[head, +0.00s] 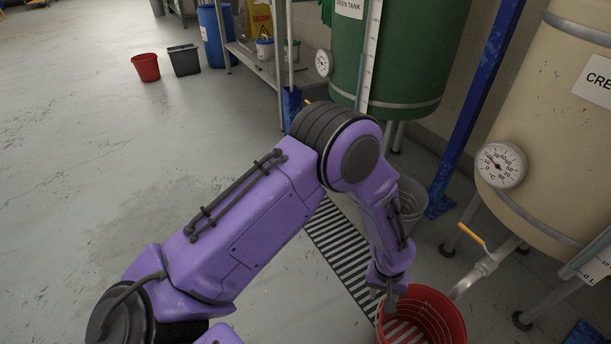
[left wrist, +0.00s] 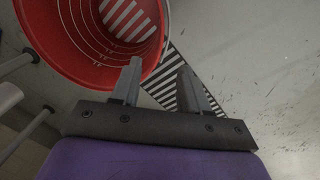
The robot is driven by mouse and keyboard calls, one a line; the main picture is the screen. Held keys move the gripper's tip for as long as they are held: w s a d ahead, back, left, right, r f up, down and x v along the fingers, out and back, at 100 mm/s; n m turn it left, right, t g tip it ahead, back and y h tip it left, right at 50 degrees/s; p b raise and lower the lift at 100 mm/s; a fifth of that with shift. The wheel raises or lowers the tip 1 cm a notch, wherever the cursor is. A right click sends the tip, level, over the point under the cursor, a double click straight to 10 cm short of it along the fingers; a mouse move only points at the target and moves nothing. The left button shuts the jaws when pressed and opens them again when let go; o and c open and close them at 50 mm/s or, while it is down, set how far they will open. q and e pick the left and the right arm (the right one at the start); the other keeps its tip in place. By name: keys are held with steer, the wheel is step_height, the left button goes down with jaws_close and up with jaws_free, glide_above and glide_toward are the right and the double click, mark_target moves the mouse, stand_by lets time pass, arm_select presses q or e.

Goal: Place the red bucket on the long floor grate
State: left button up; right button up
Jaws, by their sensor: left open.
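A red bucket (head: 456,326) is at the bottom edge of the head view, at the near end of the visible striped floor grate (head: 341,251). Pale stripes show inside the bucket. I cannot tell whether it rests fully on the grate. My left gripper (head: 388,297) points down at the bucket's left rim. In the left wrist view, its two fingers (left wrist: 158,75) are apart. One finger overlaps the bucket (left wrist: 52,52) and the other is outside the rim, over the grate (left wrist: 178,78). I see no firm grip. My right gripper is out of view.
A beige tank (head: 545,125) with a gauge and outlet pipe stands right of the bucket. A green tank (head: 400,60), a blue post (head: 470,110) and a grey bucket (head: 410,203) are behind. Another red bucket (head: 146,68) stands far left.

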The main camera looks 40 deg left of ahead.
arm_select(q)
steer(key=s+a+f+n+t, duration=0.1)
steer(key=s+a+f, duration=0.25)
steer(key=s, duration=0.25)
steer(key=s+a+f+n, duration=0.1)
steer(key=s+a+f, duration=0.2)
steer(key=s+f, duration=0.25)
steer(key=s+a+r+t+y, duration=0.1)
steer(key=s+a+r+y, duration=0.2)
steer(key=s+a, duration=0.9)
steer(key=shift+s+a+n+t+y, duration=0.3)
steer(key=shift+s+t+y, duration=0.1)
steer(key=shift+s+y, duration=0.6)
